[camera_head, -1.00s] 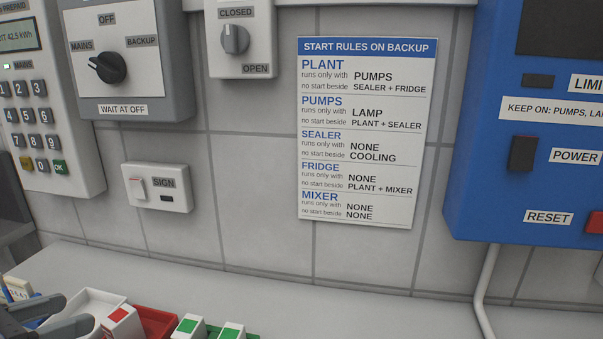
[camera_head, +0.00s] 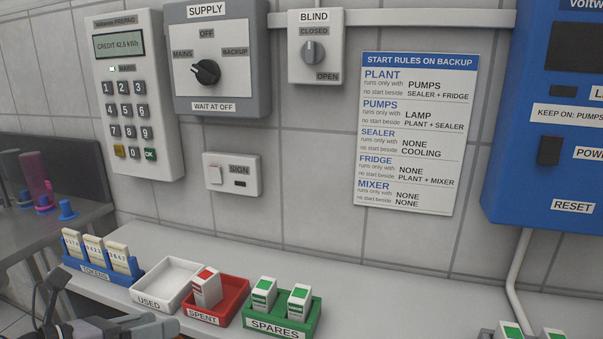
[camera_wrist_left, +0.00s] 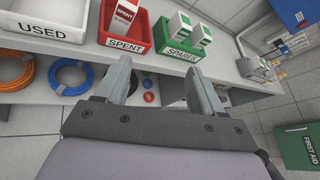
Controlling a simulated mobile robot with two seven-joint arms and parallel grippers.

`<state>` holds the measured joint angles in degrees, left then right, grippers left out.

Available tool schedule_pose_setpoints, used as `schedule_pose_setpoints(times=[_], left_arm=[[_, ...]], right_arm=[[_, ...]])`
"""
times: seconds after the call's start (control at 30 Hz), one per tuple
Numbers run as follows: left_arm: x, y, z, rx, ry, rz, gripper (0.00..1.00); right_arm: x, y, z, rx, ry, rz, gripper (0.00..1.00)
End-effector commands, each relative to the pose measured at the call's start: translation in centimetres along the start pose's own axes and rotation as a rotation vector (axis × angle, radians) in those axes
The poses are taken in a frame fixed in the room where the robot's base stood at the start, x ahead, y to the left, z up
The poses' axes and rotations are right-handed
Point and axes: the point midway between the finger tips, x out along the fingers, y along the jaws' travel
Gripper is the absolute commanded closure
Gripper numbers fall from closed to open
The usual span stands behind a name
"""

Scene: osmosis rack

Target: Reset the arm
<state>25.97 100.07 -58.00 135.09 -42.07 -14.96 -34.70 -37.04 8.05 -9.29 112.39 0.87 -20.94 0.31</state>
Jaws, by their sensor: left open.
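My left gripper (camera_head: 50,305) shows at the bottom left of the head view, low in front of the counter edge, near the blue tokens tray and the used tray. In the left wrist view its two fingers (camera_wrist_left: 160,78) stand apart with nothing between them. Past the fingertips there are the counter edge and the trays on it. My right gripper is in neither view.
On the counter stand a blue tokens tray (camera_head: 88,276), a white used tray (camera_head: 150,300), a red spent tray (camera_head: 203,318) and a green spares tray (camera_head: 275,328). Cable coils (camera_wrist_left: 65,75) lie below the counter. A blue cabinet (camera_head: 510,195) hangs at right.

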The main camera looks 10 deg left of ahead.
Motion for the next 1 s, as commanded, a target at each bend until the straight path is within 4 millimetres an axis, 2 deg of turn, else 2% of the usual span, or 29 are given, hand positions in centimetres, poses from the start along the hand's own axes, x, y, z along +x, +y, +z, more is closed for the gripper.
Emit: schedule_pose_setpoints(times=[0.03,0.2,0.5,0.77,1.0], left_arm=[[1.1,-0.9,-0.8,-0.087,0.007,-0.031,0.32],[4.3,-3.3,-3.1,-0.401,0.013,-0.099,0.32],[8.2,-6.0,-7.2,-1.035,0.009,-0.137,0.32],[9.8,-6.2,-11.7,-1.632,-0.039,-0.076,0.32],[9.2,-4.8,-17.6,-2.197,-0.153,0.058,0.32]], right_arm=[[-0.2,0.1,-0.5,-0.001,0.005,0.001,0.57],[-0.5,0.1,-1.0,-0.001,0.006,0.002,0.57],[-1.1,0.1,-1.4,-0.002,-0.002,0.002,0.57],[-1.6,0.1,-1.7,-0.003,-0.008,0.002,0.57],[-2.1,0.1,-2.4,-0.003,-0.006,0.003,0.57]])
